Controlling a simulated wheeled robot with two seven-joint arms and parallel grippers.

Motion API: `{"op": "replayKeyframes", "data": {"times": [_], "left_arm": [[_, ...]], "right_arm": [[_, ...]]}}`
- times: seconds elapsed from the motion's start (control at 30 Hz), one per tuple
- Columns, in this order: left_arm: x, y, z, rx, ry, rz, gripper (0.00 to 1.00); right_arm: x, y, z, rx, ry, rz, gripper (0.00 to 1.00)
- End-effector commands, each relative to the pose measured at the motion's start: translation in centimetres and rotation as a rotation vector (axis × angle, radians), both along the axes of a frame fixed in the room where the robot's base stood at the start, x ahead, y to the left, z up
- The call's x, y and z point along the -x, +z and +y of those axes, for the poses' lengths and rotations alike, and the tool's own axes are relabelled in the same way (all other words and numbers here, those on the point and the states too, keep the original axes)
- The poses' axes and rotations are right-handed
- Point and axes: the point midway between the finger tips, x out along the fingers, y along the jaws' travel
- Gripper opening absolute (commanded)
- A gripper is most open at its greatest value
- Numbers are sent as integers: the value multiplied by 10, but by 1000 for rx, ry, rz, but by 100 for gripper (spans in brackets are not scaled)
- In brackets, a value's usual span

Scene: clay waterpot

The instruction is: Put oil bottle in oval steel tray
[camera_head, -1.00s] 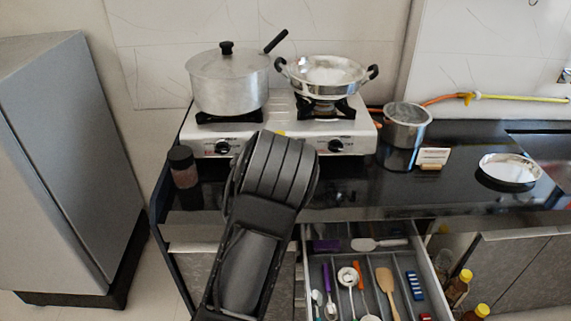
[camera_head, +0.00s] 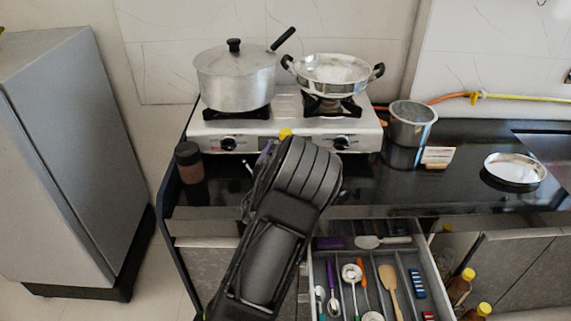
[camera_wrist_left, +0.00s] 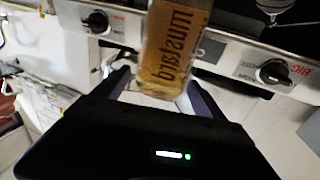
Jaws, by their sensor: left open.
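The oil bottle (camera_wrist_left: 172,50), with golden contents and a "mustard" label, stands between the spread fingers of my left gripper (camera_wrist_left: 160,92) in the left wrist view. The fingers are open around its lower part; I cannot tell whether either touches it. In the head view only the bottle's yellow cap (camera_head: 285,133) shows, just in front of the stove; my left wrist hides the rest. One finger of my left gripper (camera_head: 262,158) shows beside the wrist. The oval steel tray (camera_head: 515,167) lies empty on the counter at the right. My right gripper is out of view.
The stove (camera_head: 285,120) carries a lidded pot (camera_head: 235,80) and a steel pan (camera_head: 332,75). A dark-capped jar (camera_head: 190,165), a steel pot (camera_head: 411,123) and a small card (camera_head: 437,156) stand on the counter. A utensil drawer (camera_head: 432,268) is open in front. Two yellow-capped bottles (camera_head: 460,286) stand beside it.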

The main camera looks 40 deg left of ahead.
Motion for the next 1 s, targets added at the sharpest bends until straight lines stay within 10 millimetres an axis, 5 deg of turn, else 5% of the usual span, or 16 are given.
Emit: {"op": "replayKeyframes", "data": {"times": [0.23,0.83,1.0], "left_arm": [[-28,1,11,-2,0,1,82],[-29,0,11,-1,0,0,82],[-29,0,11,-1,0,0,69]], "right_arm": [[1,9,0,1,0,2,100],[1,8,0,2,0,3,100],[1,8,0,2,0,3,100]]}}
